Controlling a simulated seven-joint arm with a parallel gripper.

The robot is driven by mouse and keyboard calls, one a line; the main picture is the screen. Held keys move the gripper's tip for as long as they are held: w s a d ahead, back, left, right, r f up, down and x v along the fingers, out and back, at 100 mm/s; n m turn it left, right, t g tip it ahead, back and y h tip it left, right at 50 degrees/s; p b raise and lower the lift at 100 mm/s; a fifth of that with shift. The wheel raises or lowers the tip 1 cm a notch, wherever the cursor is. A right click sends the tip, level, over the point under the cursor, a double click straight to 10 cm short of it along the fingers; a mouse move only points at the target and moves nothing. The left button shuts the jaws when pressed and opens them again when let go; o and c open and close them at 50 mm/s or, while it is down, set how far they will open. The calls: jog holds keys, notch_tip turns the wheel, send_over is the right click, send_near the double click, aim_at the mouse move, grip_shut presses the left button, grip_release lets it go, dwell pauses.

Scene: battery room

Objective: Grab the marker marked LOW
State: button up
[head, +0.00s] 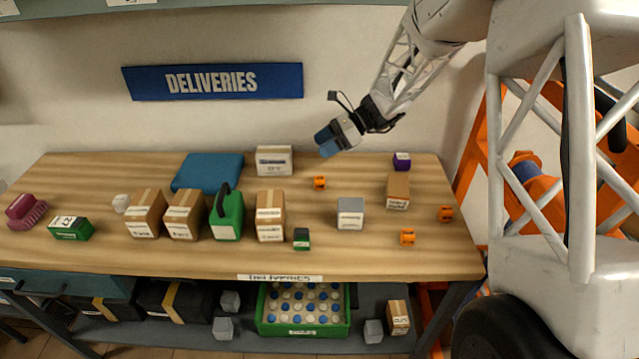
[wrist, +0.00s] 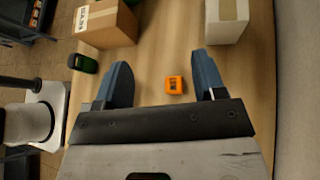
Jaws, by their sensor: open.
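Small orange markers stand on the wooden table. One orange marker (head: 319,182) is near the table's middle back; it also shows in the wrist view (wrist: 175,85), with a dark label too small to read surely. A second orange marker (head: 407,237) is near the front right, and a third (head: 445,213) is at the right edge. I cannot tell which one says LOW. My gripper (head: 326,142) is open and empty, above the table's back part. In the wrist view, the middle orange marker lies between the open blue fingers (wrist: 164,84), beyond and below them, apart from both.
A white box (head: 274,160) and a cardboard box (head: 270,216) stand left of the middle marker. A small green item (head: 301,238), a grey box (head: 350,213) and a brown box (head: 398,191) are nearby. The wall is close behind the table (head: 330,262).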

jog(key=d+t+y, duration=0.2)
jog(key=d, duration=0.4)
send_near(323, 178)
jog(key=x, duration=0.3)
jog(key=shift+s+a, duration=0.1)
jog(key=shift+a, duration=0.05)
jog(key=shift+x, duration=1.3)
jog(key=shift+a, duration=0.1)
jog(key=shift+x, duration=2.5)
jog(key=shift+f, duration=0.1)
